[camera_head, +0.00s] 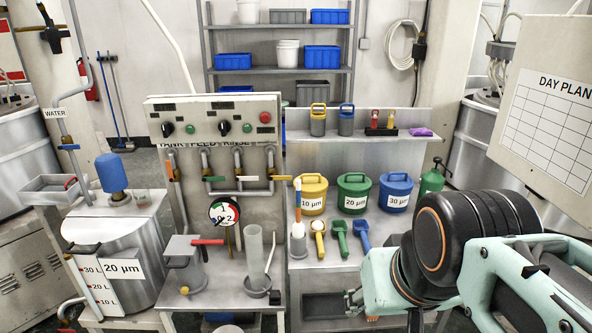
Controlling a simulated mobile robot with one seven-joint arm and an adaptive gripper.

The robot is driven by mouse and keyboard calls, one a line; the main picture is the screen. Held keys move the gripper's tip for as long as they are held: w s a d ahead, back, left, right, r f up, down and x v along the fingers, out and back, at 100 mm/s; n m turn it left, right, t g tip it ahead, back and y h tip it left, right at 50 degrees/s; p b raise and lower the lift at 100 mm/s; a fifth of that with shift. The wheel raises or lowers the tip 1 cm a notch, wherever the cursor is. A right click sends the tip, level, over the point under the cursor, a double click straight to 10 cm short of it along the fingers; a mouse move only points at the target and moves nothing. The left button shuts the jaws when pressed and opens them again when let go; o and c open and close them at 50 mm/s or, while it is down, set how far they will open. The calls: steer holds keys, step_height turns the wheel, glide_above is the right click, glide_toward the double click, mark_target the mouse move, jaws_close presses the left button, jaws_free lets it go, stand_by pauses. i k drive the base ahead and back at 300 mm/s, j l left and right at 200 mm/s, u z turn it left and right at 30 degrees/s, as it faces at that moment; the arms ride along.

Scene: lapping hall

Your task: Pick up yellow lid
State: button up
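The yellow lid (313,181) sits on top of a yellow tub (311,204) labelled 10 µm, with its handle upward. The tub stands at the left end of a row on the grey bench right of centre. Next to it are a green tub (354,194) labelled 20 µm and a blue tub (396,195) labelled 30 µm, both lidded. My arm comes in from the lower right. The end of my gripper (354,298) shows only in part, low in front of the bench, below and apart from the lid. Its fingers are too small and hidden to read.
Yellow, green and blue scoops (340,238) lie in front of the tubs. A clear cylinder (254,255) stands further left.

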mark_target(310, 183)
steer(key=i+l, duration=0.45)
steer(key=i+l+z, duration=0.1)
steer(key=i+l, duration=0.3)
steer(key=i, duration=0.3)
